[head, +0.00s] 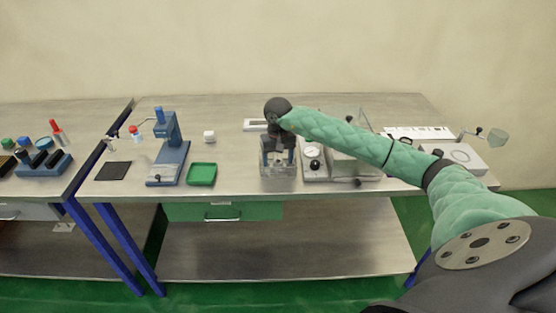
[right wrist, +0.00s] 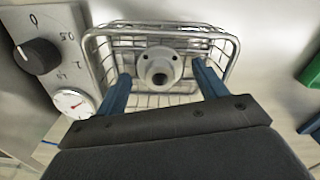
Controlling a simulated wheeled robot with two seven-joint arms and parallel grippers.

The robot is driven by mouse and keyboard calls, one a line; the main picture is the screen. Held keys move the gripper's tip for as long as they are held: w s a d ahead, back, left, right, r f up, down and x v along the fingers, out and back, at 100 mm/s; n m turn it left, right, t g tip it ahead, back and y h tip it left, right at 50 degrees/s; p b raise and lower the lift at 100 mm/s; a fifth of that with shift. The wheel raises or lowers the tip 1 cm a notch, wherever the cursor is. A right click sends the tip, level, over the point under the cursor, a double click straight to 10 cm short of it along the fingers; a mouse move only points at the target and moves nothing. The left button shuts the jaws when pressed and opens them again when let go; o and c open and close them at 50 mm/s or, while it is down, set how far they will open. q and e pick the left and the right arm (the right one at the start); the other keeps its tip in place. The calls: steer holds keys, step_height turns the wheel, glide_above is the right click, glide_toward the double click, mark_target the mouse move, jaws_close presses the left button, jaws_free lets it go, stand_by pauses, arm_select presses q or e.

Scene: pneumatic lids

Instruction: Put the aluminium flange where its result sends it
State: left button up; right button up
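The aluminium flange (right wrist: 158,68) is a light grey round part with a raised hub, a dark centre bore and small holes. In the right wrist view it lies inside a wire basket (right wrist: 232,45). The basket also shows in the head view (head: 278,186), where my right gripper (head: 278,157) points down into it. The right gripper's blue fingers (right wrist: 163,86) are spread on either side of the flange, with visible gaps. My arm and gripper hide the flange in the head view. My left gripper is not in view.
A grey unit with a dial gauge (head: 312,153) and black knob stands right of the basket. Left are a green tray (head: 201,174), a blue press-like stand (head: 170,155) and a black mat (head: 113,171). A green drawer (head: 225,212) hangs under the bench.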

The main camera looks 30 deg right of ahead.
mark_target(278, 161)
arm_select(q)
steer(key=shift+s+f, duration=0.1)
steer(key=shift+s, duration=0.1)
arm_select(e)
steer(key=shift+r, duration=0.15)
steer(key=shift+r, duration=0.25)
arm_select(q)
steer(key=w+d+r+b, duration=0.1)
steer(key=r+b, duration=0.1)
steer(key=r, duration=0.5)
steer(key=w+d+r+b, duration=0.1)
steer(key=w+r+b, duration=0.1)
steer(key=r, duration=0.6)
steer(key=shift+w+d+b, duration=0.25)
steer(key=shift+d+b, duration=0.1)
arm_select(e)
step_height(278, 161, up, 12)
steer(key=shift+f, duration=0.25)
steer(key=shift+f, duration=0.1)
